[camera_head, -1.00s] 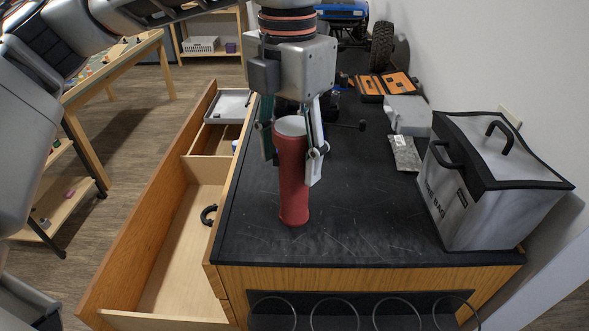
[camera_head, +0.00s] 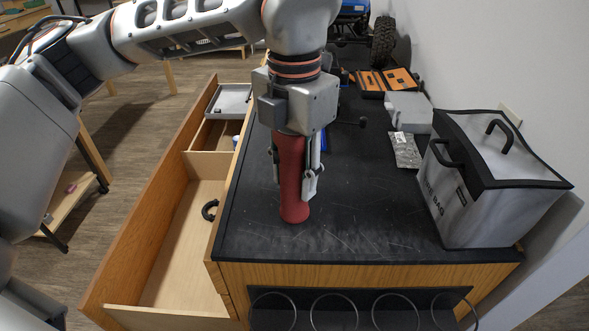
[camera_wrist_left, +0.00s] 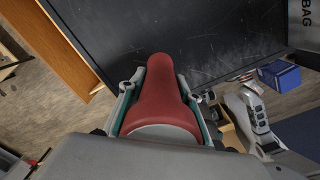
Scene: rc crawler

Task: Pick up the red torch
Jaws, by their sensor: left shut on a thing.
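The red torch (camera_head: 294,190) stands upright on the black bench top (camera_head: 370,215), near its left edge. Its pale top end (camera_wrist_left: 162,131) shows in the left wrist view and is hidden by my gripper in the head view. My left gripper (camera_head: 297,182) points down over the torch from above. Its fingers are on either side of the torch's body and shut on it. In the left wrist view the red body (camera_wrist_left: 160,85) lies between the two fingers. The torch's base appears to be on the bench top. My right gripper is not in view.
An open wooden drawer (camera_head: 180,245) with a dark curved part (camera_head: 209,210) lies left of the bench top. A grey bag (camera_head: 480,195) stands at the right. Behind are a silver packet (camera_head: 405,150), a grey box (camera_head: 408,112), an orange case (camera_head: 388,82) and a blue crawler (camera_head: 352,10).

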